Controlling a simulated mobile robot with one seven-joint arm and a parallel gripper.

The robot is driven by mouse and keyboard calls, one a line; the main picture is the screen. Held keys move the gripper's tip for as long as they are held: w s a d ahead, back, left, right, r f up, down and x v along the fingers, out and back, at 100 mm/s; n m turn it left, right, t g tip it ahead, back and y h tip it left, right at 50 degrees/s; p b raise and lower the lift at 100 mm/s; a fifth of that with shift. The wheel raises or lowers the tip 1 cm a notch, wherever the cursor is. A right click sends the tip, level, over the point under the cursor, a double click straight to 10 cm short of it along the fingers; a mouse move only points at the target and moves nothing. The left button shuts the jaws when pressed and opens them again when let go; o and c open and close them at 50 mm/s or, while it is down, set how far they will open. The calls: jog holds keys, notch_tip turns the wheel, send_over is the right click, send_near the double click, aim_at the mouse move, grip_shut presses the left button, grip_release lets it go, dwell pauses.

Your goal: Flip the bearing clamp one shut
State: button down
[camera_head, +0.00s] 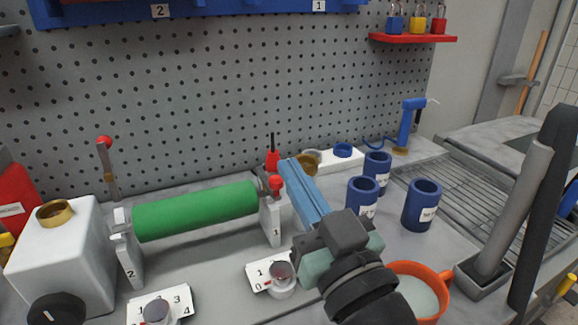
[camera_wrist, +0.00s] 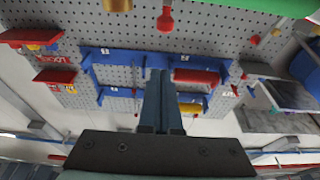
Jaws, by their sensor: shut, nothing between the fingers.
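The green roller (camera_head: 196,211) lies across two grey bearing supports. The bearing support marked 1 (camera_head: 271,222) is at its right end. The red knob of clamp one (camera_head: 276,184) sits low, close over that bearing; whether the clamp is fully down cannot be told. My gripper (camera_head: 290,166) is just right of this knob, its long blue fingers pointing toward the pegboard. They lie together and empty, and show so in the wrist view (camera_wrist: 159,76) too. Clamp two's lever (camera_head: 108,170) stands upright, red knob on top, by the support marked 2 (camera_head: 128,255).
Blue cups (camera_head: 422,205) stand to the right. An orange mug (camera_head: 440,286) is beside my wrist. Labelled blocks with round dials (camera_head: 272,275) lie in front of the roller. A white container (camera_head: 62,260) is at left. A pegboard (camera_head: 220,85) closes the back.

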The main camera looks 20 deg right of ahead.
jog(key=f+b+v, duration=0.1)
jog(key=v, duration=0.5)
jog(key=shift+s, duration=0.1)
jog(key=shift+a, duration=0.1)
